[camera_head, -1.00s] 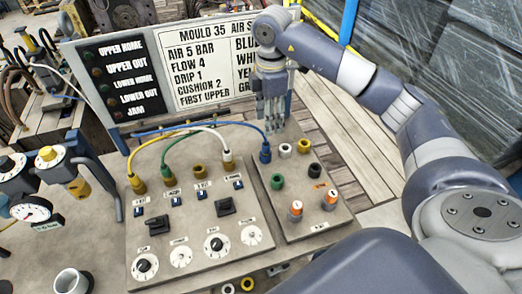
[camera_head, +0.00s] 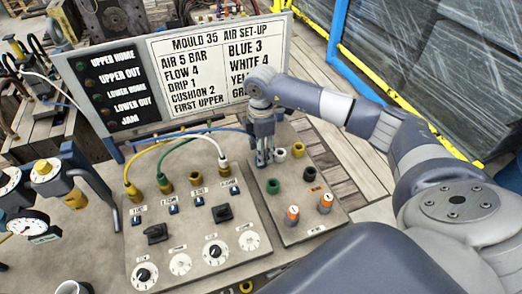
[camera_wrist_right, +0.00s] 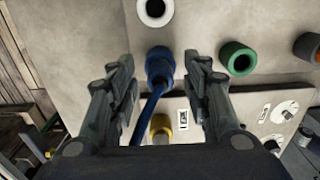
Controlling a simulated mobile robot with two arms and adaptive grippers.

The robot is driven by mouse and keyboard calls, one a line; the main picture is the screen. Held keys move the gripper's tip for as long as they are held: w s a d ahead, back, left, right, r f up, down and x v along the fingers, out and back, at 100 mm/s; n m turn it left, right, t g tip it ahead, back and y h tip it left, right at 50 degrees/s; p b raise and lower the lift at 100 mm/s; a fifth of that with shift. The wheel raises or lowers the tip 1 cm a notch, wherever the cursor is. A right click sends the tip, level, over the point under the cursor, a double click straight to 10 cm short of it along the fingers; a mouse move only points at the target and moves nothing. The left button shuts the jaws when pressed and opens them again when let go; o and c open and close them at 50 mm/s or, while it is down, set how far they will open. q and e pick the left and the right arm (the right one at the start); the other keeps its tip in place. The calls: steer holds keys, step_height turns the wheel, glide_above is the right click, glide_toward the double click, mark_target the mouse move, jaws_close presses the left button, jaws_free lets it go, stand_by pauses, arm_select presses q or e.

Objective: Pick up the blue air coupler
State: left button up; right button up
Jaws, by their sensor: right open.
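The blue air coupler (camera_wrist_right: 159,66) shows in the right wrist view at the upper middle, seated on the panel, with its blue hose (camera_wrist_right: 146,108) running down between my fingers. My right gripper (camera_wrist_right: 159,70) is open, one finger on each side of the coupler, with gaps visible on both sides. In the head view my right gripper (camera_head: 263,160) points down at the coupler's place and mostly hides it. The blue hose (camera_head: 195,133) arches from there to the left, behind the other couplers. My left gripper is not in view.
Yellow (camera_head: 132,191) and white (camera_head: 223,161) couplers with hoses stand to the left. Two orange-topped knobs (camera_head: 325,203) are at the front right. The set-up board (camera_head: 210,70) stands behind.

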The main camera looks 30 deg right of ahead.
steer(key=shift+f, duration=0.25)
jaws_close()
steer(key=shift+r, duration=0.15)
